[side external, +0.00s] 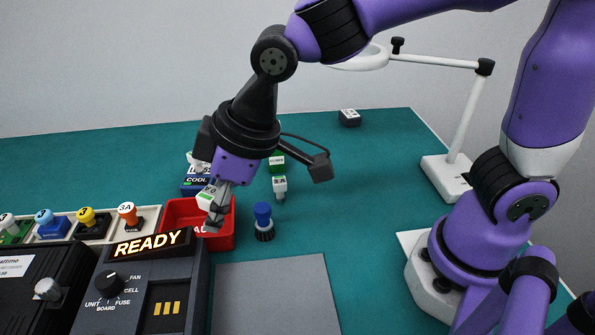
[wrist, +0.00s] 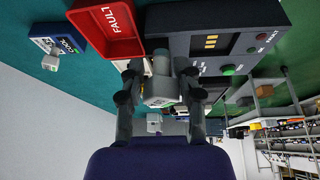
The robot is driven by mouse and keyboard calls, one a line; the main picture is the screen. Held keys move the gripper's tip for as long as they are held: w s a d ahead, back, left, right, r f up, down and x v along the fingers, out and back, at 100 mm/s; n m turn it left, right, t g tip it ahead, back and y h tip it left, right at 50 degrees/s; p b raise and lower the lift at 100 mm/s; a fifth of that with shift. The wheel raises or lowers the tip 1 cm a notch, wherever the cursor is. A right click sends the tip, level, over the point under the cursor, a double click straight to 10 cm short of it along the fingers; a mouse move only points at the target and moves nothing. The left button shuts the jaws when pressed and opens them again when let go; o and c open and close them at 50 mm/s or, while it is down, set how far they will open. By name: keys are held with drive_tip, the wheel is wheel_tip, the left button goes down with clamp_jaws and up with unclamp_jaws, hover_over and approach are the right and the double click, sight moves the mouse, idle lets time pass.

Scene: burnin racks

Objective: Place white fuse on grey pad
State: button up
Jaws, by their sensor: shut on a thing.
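My gripper (side external: 214,208) is shut on the white fuse (side external: 206,197), held above the red tray and tilted in the side view. In the wrist view, the pale body of the white fuse (wrist: 159,91) shows between the two dark fingers of my gripper (wrist: 161,72). The fingers hide part of the fuse in both views. The grey pad (side external: 277,295) lies flat on the green mat, at the lower middle of the side view, right of the test station. Its visible surface is bare. My gripper is up and to the left of it. I cannot make out the pad in the wrist view.
The red fault tray (side external: 228,238) is below my gripper. A dark test station (side external: 150,290) reads READY, left of the pad. A blue-capped part (side external: 263,221) stands behind the pad. A blue COOL block (side external: 193,187) is behind the tray. A lamp (side external: 452,165) stands at right.

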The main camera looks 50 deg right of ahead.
drive_tip(key=s+a+n, duration=0.1)
drive_tip(key=s+n, duration=0.1)
drive_tip(key=s, duration=0.3)
drive_tip(key=s+a+f+n+g+y, duration=0.1)
drive_tip(key=s+n, duration=0.1)
drive_tip(key=s, duration=0.3)
drive_tip(key=s+a+n+g, duration=0.1)
drive_tip(key=s+n, duration=0.1)
drive_tip(key=s, duration=0.3)
drive_tip(key=shift+s+a+f+n+y, duration=0.1)
drive_tip(key=shift+f+n+y, duration=0.05)
drive_tip(key=shift+n+y, duration=0.25)
clamp_jaws()
hover_over(255, 292)
drive_tip(key=d, duration=0.2)
drive_tip(key=f, duration=0.7)
drive_tip(key=shift+s+a+f, duration=0.15)
drive_tip(key=shift+s+a, duration=0.05)
drive_tip(key=shift+s, duration=0.15)
drive_tip(key=shift+f, duration=2)
drive_tip(key=o, duration=0.9)
unclamp_jaws()
drive_tip(key=shift+f, duration=0.1)
drive_tip(key=shift+o, duration=0.2)
